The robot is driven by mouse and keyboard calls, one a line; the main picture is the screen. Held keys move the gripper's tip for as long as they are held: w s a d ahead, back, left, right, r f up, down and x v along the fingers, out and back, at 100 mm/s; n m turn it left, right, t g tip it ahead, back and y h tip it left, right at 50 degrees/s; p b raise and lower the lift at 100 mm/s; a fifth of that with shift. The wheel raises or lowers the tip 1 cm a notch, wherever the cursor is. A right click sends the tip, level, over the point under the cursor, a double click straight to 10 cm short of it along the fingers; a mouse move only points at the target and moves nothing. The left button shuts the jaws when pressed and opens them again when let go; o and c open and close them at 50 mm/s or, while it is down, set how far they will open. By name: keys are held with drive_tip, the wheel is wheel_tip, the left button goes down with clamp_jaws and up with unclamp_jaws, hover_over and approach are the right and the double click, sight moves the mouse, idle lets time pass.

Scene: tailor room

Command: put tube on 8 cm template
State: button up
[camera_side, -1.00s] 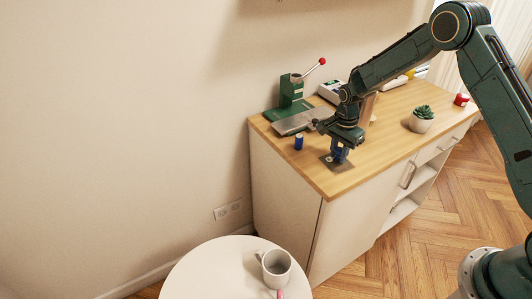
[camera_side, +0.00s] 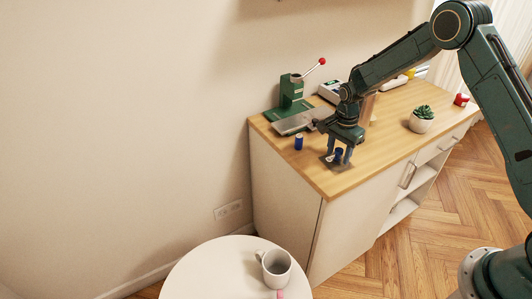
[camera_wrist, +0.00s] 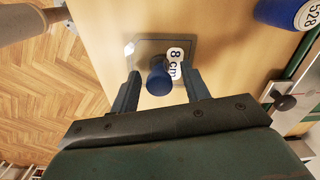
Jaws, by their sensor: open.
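A blue tube (camera_wrist: 158,82) stands on the grey 8 cm template (camera_wrist: 146,48), beside its white "8 cm" label (camera_wrist: 174,64). In the side view the template (camera_side: 328,164) lies near the counter's front edge, with the tube (camera_side: 339,155) partly hidden by my fingers. My gripper (camera_wrist: 162,76) is open, with one finger on each side of the tube and a visible gap to each. In the side view my gripper (camera_side: 340,152) is low over the template.
Another blue tube (camera_side: 298,143), labelled "528" in the wrist view (camera_wrist: 288,12), stands to the left. A green press (camera_side: 290,97) with a red-knobbed lever stands behind. A potted plant (camera_side: 421,120) and a red item (camera_side: 461,99) are to the right.

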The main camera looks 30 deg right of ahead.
sight(339, 149)
wheel_tip(339, 149, up, 10)
drive_tip(key=shift+r, duration=0.85)
drive_tip(key=s+a+r+n+t, duration=0.35)
drive_tip(key=s+r+n, duration=0.45)
drive_tip(key=s+r, duration=0.75)
drive_tip(key=s+a+r+n+t, duration=0.2)
drive_tip(key=s+n, duration=0.6)
drive_tip(key=s, duration=0.9)
drive_tip(key=shift+s+a+r, duration=0.25)
drive_tip(key=shift+a+r, duration=0.05)
drive_tip(key=shift+a, duration=0.3)
